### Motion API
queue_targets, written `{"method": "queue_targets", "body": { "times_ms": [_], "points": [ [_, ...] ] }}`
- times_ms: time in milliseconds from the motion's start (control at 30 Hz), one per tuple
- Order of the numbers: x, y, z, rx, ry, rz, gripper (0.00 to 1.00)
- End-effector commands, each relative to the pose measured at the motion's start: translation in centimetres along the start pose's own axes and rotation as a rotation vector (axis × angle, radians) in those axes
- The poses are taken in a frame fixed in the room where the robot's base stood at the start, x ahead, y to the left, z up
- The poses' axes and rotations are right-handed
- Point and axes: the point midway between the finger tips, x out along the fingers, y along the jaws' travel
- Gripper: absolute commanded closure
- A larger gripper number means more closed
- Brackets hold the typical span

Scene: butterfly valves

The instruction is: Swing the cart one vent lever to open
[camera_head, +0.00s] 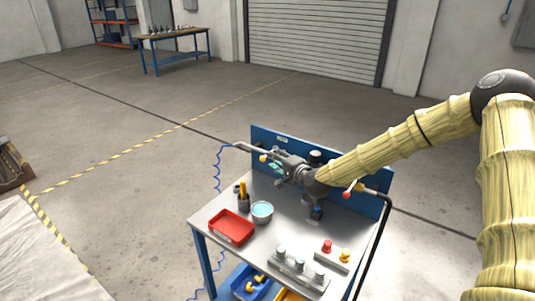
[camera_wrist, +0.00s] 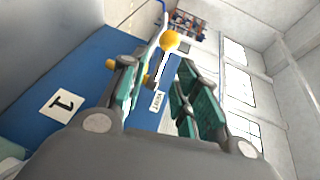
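The vent lever's yellow ball knob (camera_wrist: 168,42) shows in the wrist view, just beyond my fingertips and near the gap between them. A VENT label (camera_wrist: 157,100) is on the blue panel (camera_wrist: 40,75), which also bears a "1" plate (camera_wrist: 63,103). In the head view, the yellow knob (camera_head: 263,158) is at the panel's left end, by the pipe. My gripper (camera_head: 278,167) is in front of the panel, close to the knob. In the wrist view its green-padded fingers (camera_wrist: 160,82) are spread and nothing is gripped. The lever's shaft is largely hidden.
The cart top (camera_head: 285,225) holds a red tray (camera_head: 232,227), a blue-topped bowl (camera_head: 262,212), a cup with yellow tools (camera_head: 243,198) and a button box (camera_head: 332,258). A red-knobbed lever (camera_head: 347,194) is at the panel's right.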

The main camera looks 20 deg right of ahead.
Motion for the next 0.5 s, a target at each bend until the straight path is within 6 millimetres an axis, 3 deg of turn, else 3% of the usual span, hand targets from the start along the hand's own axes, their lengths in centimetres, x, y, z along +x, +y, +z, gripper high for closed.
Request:
{"method": "queue_targets", "body": {
  "times_ms": [300,500],
  "points": [
    [4.2,-0.2,0.3,-0.003,-0.004,0.0,0.69],
    [5.6,-0.1,0.3,-0.002,-0.005,0.0,0.69]
  ]
}}
